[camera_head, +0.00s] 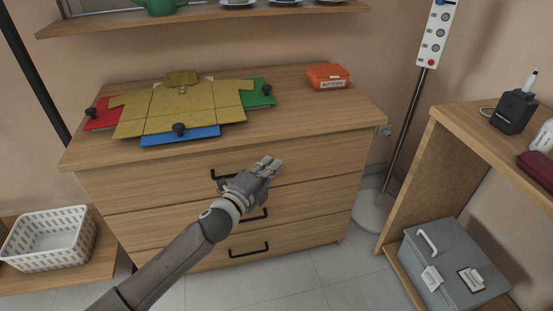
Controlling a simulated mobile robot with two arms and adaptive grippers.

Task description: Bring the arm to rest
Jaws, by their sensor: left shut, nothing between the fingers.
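My left arm (172,264) reaches in from the bottom left. Its gripper (273,165) is shut and empty, in front of the wooden dresser (330,150), overlapping the top drawer in the picture. I cannot tell whether it touches the drawer front. The hand partly hides the drawer handles. My right gripper is not in view.
A yellow shirt (190,106) lies spread over a folding board with red, blue and green panels on the dresser top. An orange button box (327,77) sits at the back right. A white basket (50,240), a grey case (452,265) and a wooden shelf unit (440,140) stand around.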

